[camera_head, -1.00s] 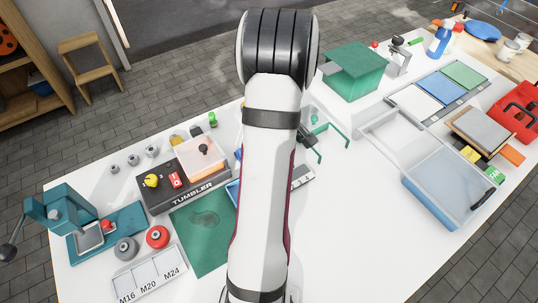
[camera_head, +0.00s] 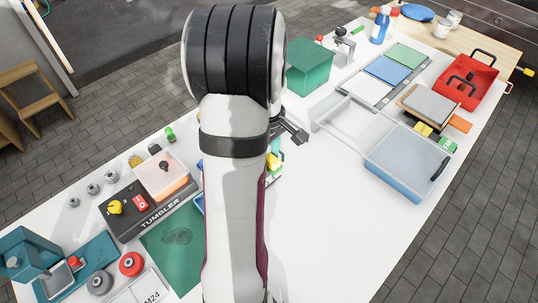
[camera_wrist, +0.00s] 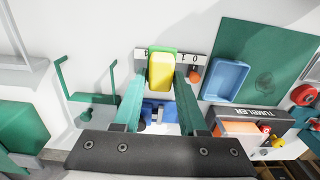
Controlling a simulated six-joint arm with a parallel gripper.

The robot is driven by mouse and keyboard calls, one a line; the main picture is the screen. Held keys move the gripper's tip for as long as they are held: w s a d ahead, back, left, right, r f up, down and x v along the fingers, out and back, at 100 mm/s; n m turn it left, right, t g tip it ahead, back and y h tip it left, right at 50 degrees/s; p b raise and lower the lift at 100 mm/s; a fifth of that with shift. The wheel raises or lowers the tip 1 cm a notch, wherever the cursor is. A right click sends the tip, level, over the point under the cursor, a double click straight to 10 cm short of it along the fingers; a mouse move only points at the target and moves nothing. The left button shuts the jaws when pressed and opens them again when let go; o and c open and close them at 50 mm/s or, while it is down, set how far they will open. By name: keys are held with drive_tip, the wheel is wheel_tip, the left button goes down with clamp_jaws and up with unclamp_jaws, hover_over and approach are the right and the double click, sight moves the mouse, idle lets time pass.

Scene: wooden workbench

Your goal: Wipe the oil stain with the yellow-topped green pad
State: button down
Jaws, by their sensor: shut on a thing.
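A dark oil stain (camera_head: 176,237) lies on the green mat (camera_head: 158,252) at the lower left in the head view. The mat also shows at the upper right in the wrist view (camera_wrist: 285,72). In the wrist view, the yellow-topped green pad (camera_wrist: 161,72) is between the two green fingers of my gripper (camera_wrist: 160,82). My gripper is shut on the pad. The pad is in front of a white lettered strip (camera_wrist: 196,58) and away from the mat. In the head view my arm hides part of the mat and most of the gripper.
A blue tray (camera_wrist: 226,80) lies beside the mat in the wrist view. The tumbler machine (camera_head: 150,205) stands behind the mat in the head view. A clear-lidded blue bin (camera_head: 405,165) and a red toolbox (camera_head: 468,85) stand at the right.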

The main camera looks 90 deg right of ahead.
sight(187, 218)
drive_tip(key=w+n, duration=0.1)
drive_tip(key=w, duration=0.1)
drive_tip(key=w+a+n, duration=0.1)
drive_tip(key=w, duration=0.2)
drive_tip(key=w+n, duration=0.1)
drive_tip(key=w, duration=0.2)
drive_tip(key=shift+a+f+n, duration=0.3)
drive_tip(key=shift+a+n, duration=0.05)
drive_tip(key=shift+n, duration=0.05)
drive_tip(key=w+a+f+n, duration=0.2)
drive_tip(key=w+a+n, duration=1.2)
drive_tip(key=w+a, duration=0.35)
drive_tip(key=shift+w+d+f, duration=0.1)
drive_tip(key=shift+w+f, duration=0.1)
drive_tip(key=shift+f, duration=1.8)
drive_tip(key=shift+w+f, duration=0.2)
drive_tip(key=shift+f, duration=1.75)
drive_tip(key=shift+s+d+f, duration=0.2)
drive_tip(key=shift+d, duration=0.05)
drive_tip(key=shift+s+d, duration=2.95)
drive_tip(key=shift+d, duration=0.25)
drive_tip(key=shift+w+d, duration=0.25)
drive_tip(key=shift+w, duration=0.35)
drive_tip(key=shift+w+a, duration=3.15)
drive_tip(key=shift+w+d, duration=0.3)
drive_tip(key=shift+d, duration=0.3)
drive_tip(key=shift+s+d, duration=3.2)
drive_tip(key=shift+s, duration=0.05)
wheel_tip(187, 218, up, 8)
